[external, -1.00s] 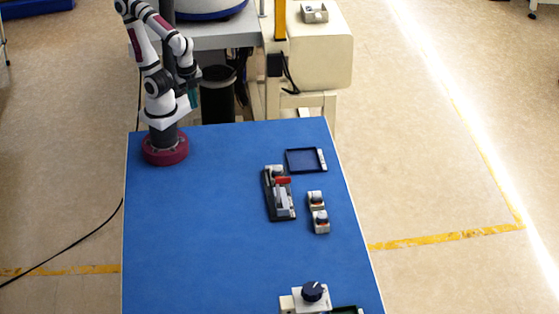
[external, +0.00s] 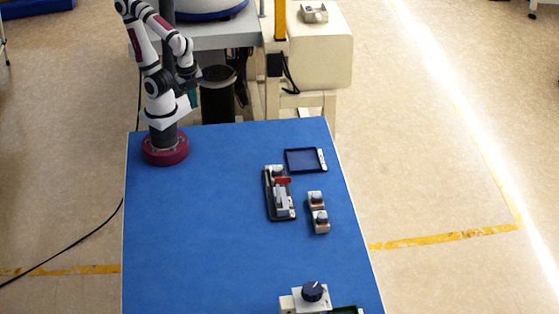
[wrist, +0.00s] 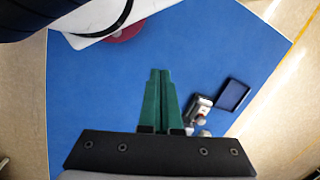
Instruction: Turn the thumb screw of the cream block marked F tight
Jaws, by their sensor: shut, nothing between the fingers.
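Two small cream blocks, a far one (external: 316,198) and a near one (external: 320,224), stand close together right of the table's middle. Each has a rounded grey top part with a small reddish patch. No letter F is readable, so I cannot tell which block carries it, and no thumb screw shows clearly. One block partly shows in the wrist view (wrist: 205,133), beside the gripper mount. My gripper (external: 193,98) is above the table's far left edge, well away from both blocks. Its green fingers (wrist: 159,70) lie together, empty.
A black fixture (external: 267,201) with a red part stands left of the blocks. A dark blue tray (external: 305,149) lies behind them. A cream unit with a dark knob (external: 312,291) is at the near edge. The table's left and middle are clear.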

